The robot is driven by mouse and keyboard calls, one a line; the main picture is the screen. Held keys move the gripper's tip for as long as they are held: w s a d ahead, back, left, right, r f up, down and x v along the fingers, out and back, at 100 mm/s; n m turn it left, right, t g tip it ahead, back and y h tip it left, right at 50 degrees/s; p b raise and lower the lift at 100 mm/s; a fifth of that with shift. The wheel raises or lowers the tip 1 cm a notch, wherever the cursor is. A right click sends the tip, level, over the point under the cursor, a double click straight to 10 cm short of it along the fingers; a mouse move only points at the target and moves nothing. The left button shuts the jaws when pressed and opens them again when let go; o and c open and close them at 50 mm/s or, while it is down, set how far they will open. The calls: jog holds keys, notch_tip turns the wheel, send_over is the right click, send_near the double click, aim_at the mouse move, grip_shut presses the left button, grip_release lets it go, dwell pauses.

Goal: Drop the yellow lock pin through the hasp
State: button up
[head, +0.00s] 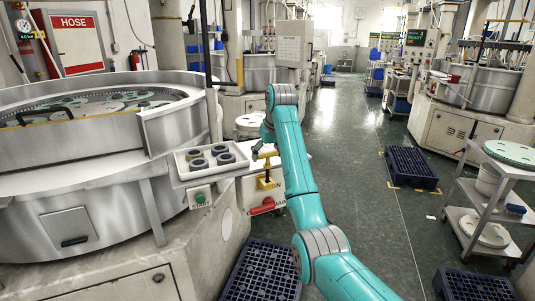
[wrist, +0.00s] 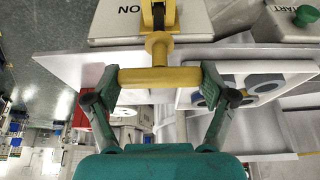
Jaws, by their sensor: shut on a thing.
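The yellow lock pin (wrist: 160,76) has a T-shaped handle, and my gripper (wrist: 157,82) is shut on its crossbar, one finger at each end. In the head view the pin (head: 266,155) is above the yellow hasp (head: 268,183) on the switch box front. In the wrist view the pin's round collar points toward the hasp (wrist: 172,14), which shows at the top edge with a dark part in its middle. The pin's lower end is hidden behind the collar; I cannot tell whether it is in the hasp. A red switch handle (head: 262,206) sits below the hasp.
A white tray (head: 180,168) with several dark-rimmed rings sits on the ledge left of the pin. A green START button (head: 200,198) is below it. The big round lapping machine (head: 70,185) fills the left.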

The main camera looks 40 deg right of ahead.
aim_at(268, 164)
jog(key=shift+f, duration=2.8)
jog(key=o, duration=1.1)
notch_tip(268, 164, up, 10)
